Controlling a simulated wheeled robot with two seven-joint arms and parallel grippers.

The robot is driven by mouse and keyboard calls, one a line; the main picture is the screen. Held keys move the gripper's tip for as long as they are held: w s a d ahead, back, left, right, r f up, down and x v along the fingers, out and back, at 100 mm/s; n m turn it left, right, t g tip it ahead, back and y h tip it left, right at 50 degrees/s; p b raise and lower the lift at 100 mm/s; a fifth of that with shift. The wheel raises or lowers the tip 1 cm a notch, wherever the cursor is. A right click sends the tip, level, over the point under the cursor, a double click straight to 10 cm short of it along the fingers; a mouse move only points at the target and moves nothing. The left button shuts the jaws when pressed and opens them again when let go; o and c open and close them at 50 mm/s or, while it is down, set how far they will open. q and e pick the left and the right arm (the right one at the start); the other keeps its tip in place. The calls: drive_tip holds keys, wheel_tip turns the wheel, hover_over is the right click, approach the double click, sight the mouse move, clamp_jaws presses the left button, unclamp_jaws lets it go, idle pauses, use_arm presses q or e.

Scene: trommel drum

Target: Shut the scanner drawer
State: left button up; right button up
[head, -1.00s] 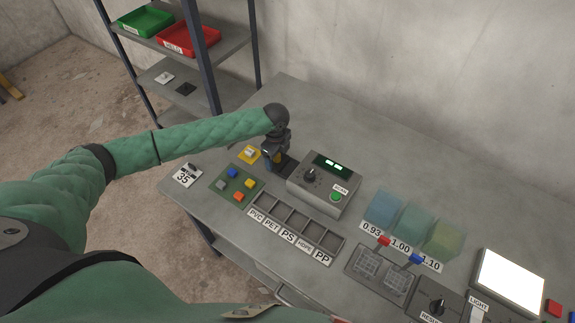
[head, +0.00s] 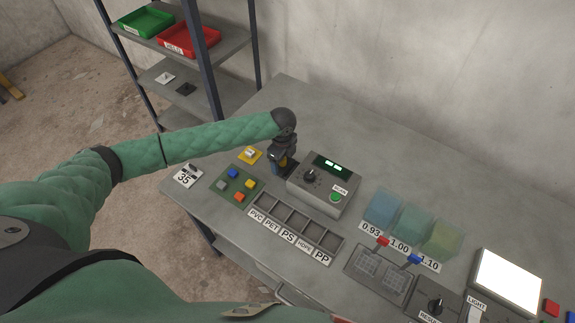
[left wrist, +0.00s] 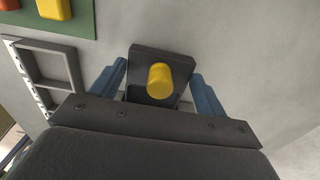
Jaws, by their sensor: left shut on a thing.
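The scanner (head: 322,187) is a grey box on the table with a knob, a small lit display and a green button. Its dark drawer (left wrist: 148,62) shows in the left wrist view, with a yellow cylinder (left wrist: 159,80) at it. My left gripper (head: 284,167) is at the scanner's left side. In the left wrist view its blue fingers (left wrist: 158,92) flank the drawer, and it is shut on it. In the head view the gripper mostly hides the drawer, so how far it stands out is hard to tell. My right gripper is not in view.
A green board (head: 236,184) with coloured pieces and a labelled row of bins (head: 296,228) lie close in front. Translucent blocks (head: 412,222) and a bright light panel (head: 508,282) stand to the right. The table behind the scanner is clear.

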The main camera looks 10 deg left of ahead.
sight(293, 165)
use_arm(q)
drive_tip(key=shift+d, duration=0.3)
drive_tip(key=shift+s+d+r, duration=0.1)
drive_tip(key=shift+s+d, duration=0.05)
drive_tip(key=shift+d, duration=0.1)
drive_tip(key=shift+s+d+p, duration=0.2)
drive_tip(key=shift+d+p, duration=0.15)
drive_tip(key=shift+d, duration=0.15)
drive_tip(key=shift+s+d+p, duration=0.3)
drive_tip(key=shift+d+p, duration=0.05)
drive_tip(key=shift+d, duration=0.6)
drive_tip(key=o, duration=0.5)
drive_tip(key=shift+r+p, duration=0.75)
drive_tip(key=shift+r, duration=0.1)
drive_tip(key=shift+r+p, duration=0.3)
drive_tip(key=shift+r, duration=2.25)
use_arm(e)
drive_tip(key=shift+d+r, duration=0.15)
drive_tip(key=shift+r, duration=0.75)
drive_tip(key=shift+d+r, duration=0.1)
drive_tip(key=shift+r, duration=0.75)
